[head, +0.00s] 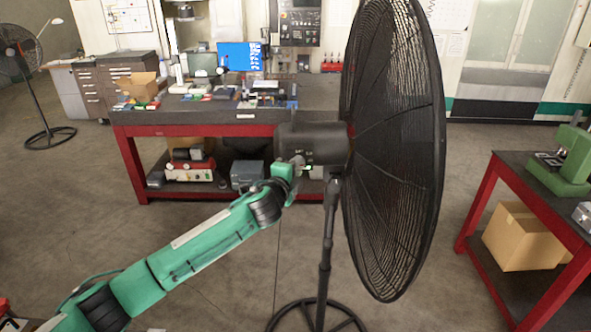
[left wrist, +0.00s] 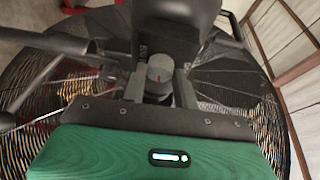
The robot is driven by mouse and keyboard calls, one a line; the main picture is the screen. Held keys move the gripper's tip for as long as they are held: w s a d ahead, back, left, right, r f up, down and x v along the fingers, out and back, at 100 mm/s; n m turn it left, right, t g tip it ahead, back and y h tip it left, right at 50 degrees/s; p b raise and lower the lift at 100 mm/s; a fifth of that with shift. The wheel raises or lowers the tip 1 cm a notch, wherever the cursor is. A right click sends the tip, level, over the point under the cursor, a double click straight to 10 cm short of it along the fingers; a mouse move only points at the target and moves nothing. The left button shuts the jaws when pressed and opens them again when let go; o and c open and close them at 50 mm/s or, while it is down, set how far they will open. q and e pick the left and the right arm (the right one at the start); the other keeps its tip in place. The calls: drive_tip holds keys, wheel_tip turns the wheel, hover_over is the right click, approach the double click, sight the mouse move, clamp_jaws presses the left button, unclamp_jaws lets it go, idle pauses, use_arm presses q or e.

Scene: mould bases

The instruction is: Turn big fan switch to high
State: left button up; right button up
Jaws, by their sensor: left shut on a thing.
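The big black fan (head: 395,140) stands on a pole right of centre in the head view, with its cage seen nearly from the side. Its motor housing (head: 312,143) faces left. My left gripper (head: 300,165) is at the lower left of that housing. The switch's setting labels are too small to read. My right gripper is in neither view.
A red-framed workbench (head: 200,130) with tools and a monitor (head: 240,56) stands behind the fan. Another red table (head: 510,170) with a green machine is at the right. A smaller fan (head: 22,55) stands at the far left. The floor between is clear.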

use_arm(q)
drive_tip(key=shift+m, duration=0.5)
drive_tip(key=shift+g, duration=0.3)
drive_tip(key=o, duration=1)
